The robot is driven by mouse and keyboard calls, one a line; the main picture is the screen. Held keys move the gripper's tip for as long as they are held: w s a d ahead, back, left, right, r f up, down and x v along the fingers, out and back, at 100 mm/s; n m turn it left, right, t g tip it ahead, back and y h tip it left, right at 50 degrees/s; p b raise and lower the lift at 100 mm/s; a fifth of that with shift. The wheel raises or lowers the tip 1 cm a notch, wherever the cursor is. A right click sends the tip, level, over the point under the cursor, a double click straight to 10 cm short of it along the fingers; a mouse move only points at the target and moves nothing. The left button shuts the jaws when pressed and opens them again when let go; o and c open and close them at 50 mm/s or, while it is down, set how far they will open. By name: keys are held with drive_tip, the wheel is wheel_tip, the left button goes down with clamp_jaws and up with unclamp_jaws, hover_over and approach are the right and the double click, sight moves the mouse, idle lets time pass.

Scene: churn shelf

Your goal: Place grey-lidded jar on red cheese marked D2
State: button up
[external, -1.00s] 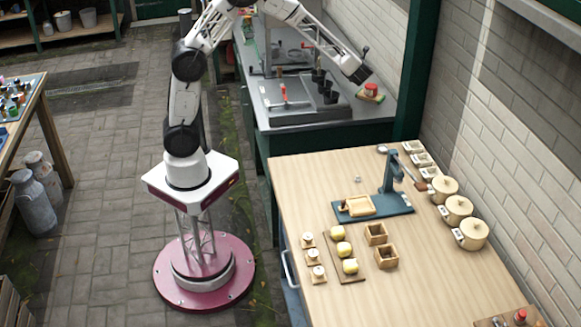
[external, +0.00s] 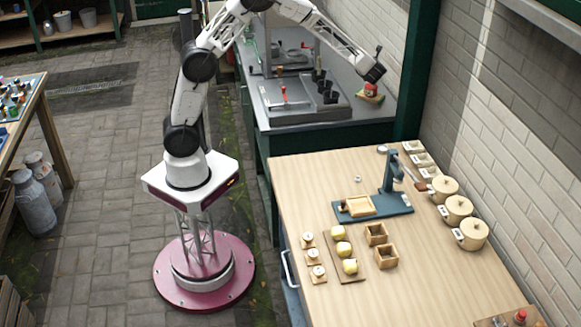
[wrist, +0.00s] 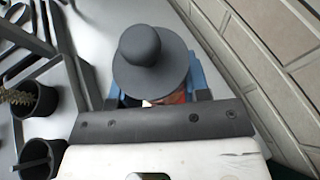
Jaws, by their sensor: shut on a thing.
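In the wrist view a dark grey lid with a round knob (wrist: 148,62) sits between the blue fingers of my gripper (wrist: 156,88). I take it as the grey-lidded jar; its body is mostly hidden, with a reddish patch showing below the lid. In the external view my gripper (external: 374,75) is at the right side of the grey counter, directly over a small red object (external: 371,90) on a low base. I cannot tell whether that red object is the jar or a cheese. I cannot read a D2 mark anywhere.
Black cups (external: 325,90) stand on the counter left of my gripper. The brick wall (external: 480,110) and a green post (external: 416,70) are close on the right. The wooden table (external: 300,190) in front carries a blue stand (external: 388,205), lidded pots (external: 459,208) and small boxes.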

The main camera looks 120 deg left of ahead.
drive_tip(key=shift+f, duration=1.75)
drive_tip(key=shift+f, duration=0.15)
drive_tip(key=o, duration=1)
drive_tip(key=v, duration=1.2)
